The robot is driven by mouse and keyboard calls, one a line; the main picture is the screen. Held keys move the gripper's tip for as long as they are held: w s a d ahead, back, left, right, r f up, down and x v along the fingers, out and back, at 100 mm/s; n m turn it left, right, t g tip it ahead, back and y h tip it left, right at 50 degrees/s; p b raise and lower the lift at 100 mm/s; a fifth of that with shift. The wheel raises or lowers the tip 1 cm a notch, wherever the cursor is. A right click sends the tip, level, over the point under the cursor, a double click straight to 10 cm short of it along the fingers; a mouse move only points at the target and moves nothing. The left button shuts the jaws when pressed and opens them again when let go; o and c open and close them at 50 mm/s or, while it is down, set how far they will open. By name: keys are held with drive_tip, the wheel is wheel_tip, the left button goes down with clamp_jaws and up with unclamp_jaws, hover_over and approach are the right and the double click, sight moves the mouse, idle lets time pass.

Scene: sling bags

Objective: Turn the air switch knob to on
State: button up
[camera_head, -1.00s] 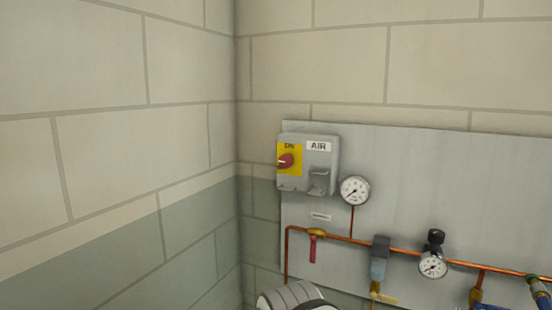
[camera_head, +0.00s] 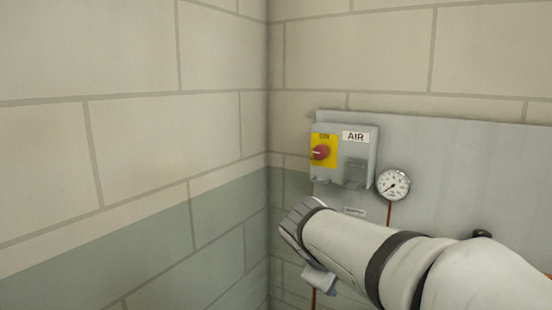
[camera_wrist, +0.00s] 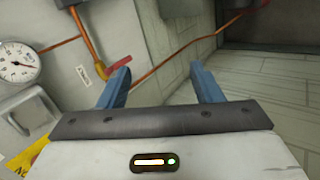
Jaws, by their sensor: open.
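The air switch is a grey box (camera_head: 362,146) with an "AIR" label, on the grey panel right of the wall corner. Its red knob (camera_head: 319,153) sits on a yellow plate (camera_head: 332,142) at the box's left side. The knob's exact setting is too small to read. In the wrist view, part of the yellow plate (camera_wrist: 32,154) shows at the lower left edge, and the knob is out of sight. My gripper (camera_wrist: 161,72) is open and empty, its two blue fingers apart. In the head view my arm reaches in below the box, apart from the knob.
A round gauge (camera_head: 393,185) is right of the switch box; it also shows in the wrist view (camera_wrist: 18,62). A copper pipe (camera_wrist: 185,55) and a red valve handle (camera_wrist: 120,61) lie beyond my fingers. The block wall (camera_head: 130,150) left of the corner is bare.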

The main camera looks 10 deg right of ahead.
drive_tip(key=w+d+r+n+t+h+b, duration=0.1)
drive_tip(key=w+r+n+t+h, duration=0.1)
drive_tip(key=w+r+n, duration=0.3)
drive_tip(key=w+d+r+n+t+h, duration=0.1)
drive_tip(key=w+d+r+h, duration=0.15)
drive_tip(key=w, duration=0.55)
drive_tip(key=n+t+h, duration=0.3)
drive_tip(key=n+t, duration=0.2)
drive_tip(key=n, duration=0.1)
approach(319, 153)
drive_tip(key=x, duration=0.2)
drive_tip(key=shift+y, duration=0.25)
drive_tip(key=p+x, duration=0.1)
drive_tip(key=x, duration=0.6)
drive_tip(key=shift+w+d+r+p, duration=0.1)
drive_tip(key=shift+w+d+p, duration=0.15)
drive_tip(key=shift+p, duration=0.05)
